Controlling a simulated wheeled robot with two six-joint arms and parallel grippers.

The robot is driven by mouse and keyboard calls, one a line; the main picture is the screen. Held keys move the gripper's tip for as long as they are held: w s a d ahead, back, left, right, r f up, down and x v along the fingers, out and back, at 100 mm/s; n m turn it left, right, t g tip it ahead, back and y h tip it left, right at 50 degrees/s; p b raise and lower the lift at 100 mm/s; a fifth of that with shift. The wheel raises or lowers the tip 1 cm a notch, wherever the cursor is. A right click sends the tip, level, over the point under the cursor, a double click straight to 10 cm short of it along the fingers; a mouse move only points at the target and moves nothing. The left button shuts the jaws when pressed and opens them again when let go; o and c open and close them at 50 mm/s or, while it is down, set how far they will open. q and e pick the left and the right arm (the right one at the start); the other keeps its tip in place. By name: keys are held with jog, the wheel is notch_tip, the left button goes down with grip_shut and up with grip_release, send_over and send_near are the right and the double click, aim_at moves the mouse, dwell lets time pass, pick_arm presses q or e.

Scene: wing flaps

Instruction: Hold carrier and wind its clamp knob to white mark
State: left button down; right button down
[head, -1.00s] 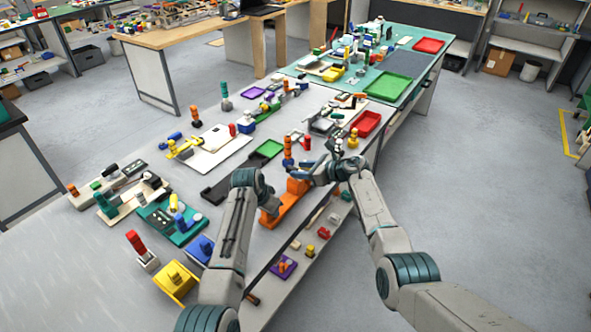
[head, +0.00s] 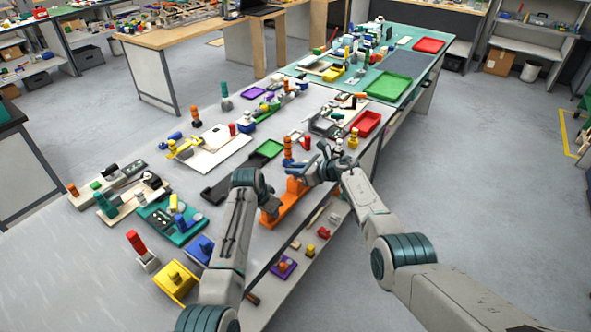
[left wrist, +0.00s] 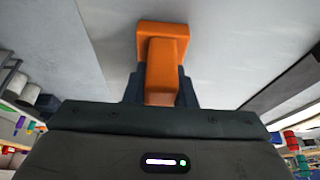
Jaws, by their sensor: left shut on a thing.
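An orange carrier (head: 288,203) stands at the near edge of the grey bench, and it also shows in the left wrist view (left wrist: 163,55). My left gripper (left wrist: 162,88) is shut on the carrier's orange block, one dark finger on each side. In the head view my left wrist hides part of the carrier. My right gripper (head: 316,160) is just above and to the right of the carrier's far end, with its fingers apart. I cannot make out the clamp knob or the white mark.
An orange stacked post (head: 288,147) stands just behind. Several coloured parts crowd the bench. A lower shelf (head: 290,255) holds small parts.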

jog(key=shift+m+t+h, duration=0.3)
jog(key=shift+m+h, duration=0.1)
jog(key=c, duration=1.3)
grip_release()
jog(key=v, duration=1.2)
jog(key=shift+f, duration=0.1)
jog(key=shift+r, duration=2.8)
jog(key=w+d+r, duration=0.2)
jog(key=d, duration=0.7)
jog(key=shift+w+d+r, duration=0.15)
jog(key=shift+w+d, duration=0.15)
jog(key=shift+d, duration=0.05)
